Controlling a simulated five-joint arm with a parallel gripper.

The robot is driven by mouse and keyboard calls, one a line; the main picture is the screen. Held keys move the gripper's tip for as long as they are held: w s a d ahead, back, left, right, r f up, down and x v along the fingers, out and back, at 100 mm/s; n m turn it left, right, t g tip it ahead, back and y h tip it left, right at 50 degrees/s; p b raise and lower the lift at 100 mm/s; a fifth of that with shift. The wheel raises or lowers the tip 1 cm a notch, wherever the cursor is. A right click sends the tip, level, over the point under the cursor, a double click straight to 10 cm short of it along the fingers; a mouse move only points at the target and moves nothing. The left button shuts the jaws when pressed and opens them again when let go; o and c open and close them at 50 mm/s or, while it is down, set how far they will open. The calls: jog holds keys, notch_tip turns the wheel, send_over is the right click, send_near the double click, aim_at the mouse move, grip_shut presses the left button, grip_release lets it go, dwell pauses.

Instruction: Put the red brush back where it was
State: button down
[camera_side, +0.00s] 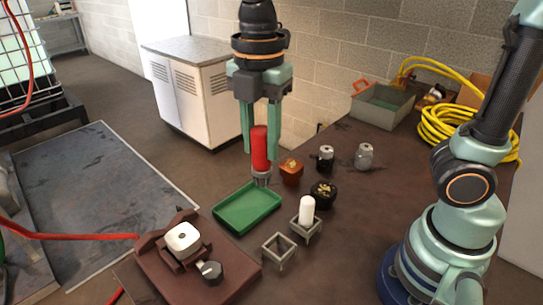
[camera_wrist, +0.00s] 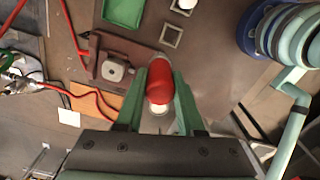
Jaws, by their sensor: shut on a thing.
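The red brush (camera_side: 260,147) is upright, with its red part on top and a grey end (camera_side: 262,179) pointing down. My gripper (camera_side: 260,156) is shut on the red part, one finger on each side. In the side view the grey end appears by the far right corner of the green tray (camera_side: 237,221); I cannot tell whether it touches anything. In the wrist view the red brush (camera_wrist: 159,82) sits between the green fingers. An empty square holder (camera_side: 279,252) stands on the table. A similar holder (camera_side: 305,232) bears a white cylinder (camera_side: 306,208).
An orange-brown block (camera_side: 291,170), a black round part (camera_side: 323,193) and two small fittings (camera_side: 325,158) (camera_side: 364,156) stand right of the brush. A brown base (camera_side: 190,262) with a white block is at front left. A grey bin (camera_side: 383,107) and yellow hose (camera_side: 455,134) lie at the back.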

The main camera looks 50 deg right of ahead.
jog(key=s+f, duration=0.1)
jog(key=f, duration=0.6)
jog(key=d+f, duration=0.1)
jog(key=f, duration=0.5)
jog(key=s+f, duration=0.1)
jog(key=f, duration=0.6)
jog(key=shift+s+d+f, duration=0.35)
jog(key=shift+d, duration=0.05)
jog(key=shift+f, duration=0.1)
jog(key=c, duration=0.5)
grip_release()
